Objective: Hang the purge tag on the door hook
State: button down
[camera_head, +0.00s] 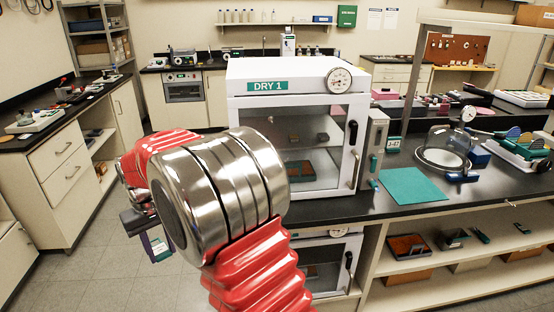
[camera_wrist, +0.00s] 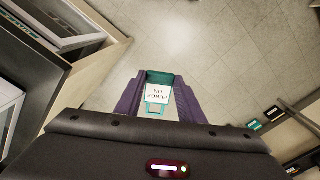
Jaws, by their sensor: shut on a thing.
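My gripper (camera_wrist: 160,76) is shut on the purge tag (camera_wrist: 157,94), a white card with teal edges and an open teal loop, reading "PURGE ON" upside down in the wrist view. The tag sits between the purple-grey fingers, over the floor. In the head view my gripper (camera_head: 157,244) hangs low, left of the cabinet and partly behind my arm; the tag is hard to make out there. The white "DRY 1" cabinet (camera_head: 290,88) stands on the bench with its glass door (camera_head: 300,190) shut. A black handle (camera_head: 352,133) is at the door's right edge. I cannot clearly pick out the hook.
A gauge (camera_head: 339,80) sits on the cabinet's top front. A grey box (camera_head: 374,145) stands at its right side. A teal mat (camera_head: 412,186) and a glass dome (camera_head: 447,148) lie further right. A second cabinet door (camera_head: 325,265) is below. The floor (camera_head: 105,255) at left is clear.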

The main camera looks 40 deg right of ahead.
jog(key=w+d+r+m+t+h, duration=0.1)
jog(key=d+t, duration=0.3)
jog(key=d, duration=0.6)
jog(key=w+d+r+m+t+h, duration=0.2)
jog(key=d+r+t, duration=0.2)
jog(key=d, duration=0.6)
jog(key=shift+d+r+m+t, duration=0.25)
jog(key=shift+r+m+t, duration=0.15)
jog(key=shift+t, duration=0.3)
jog(key=shift+d+h, duration=0.15)
jog(key=shift+h, duration=0.15)
jog(key=shift+s+d+r+t, duration=0.1)
jog(key=shift+d+r+t, duration=0.1)
jog(key=shift+t, duration=0.1)
jog(key=s+d+r+m+t+h, duration=0.3)
jog(key=s+d+r+t+h, duration=0.2)
jog(key=s+d+r, duration=0.6)
notch_tip(320, 180, up, 2)
jog(key=shift+s+r+h, duration=0.1)
jog(key=shift+s+h, duration=0.9)
jog(key=shift+s, duration=0.05)
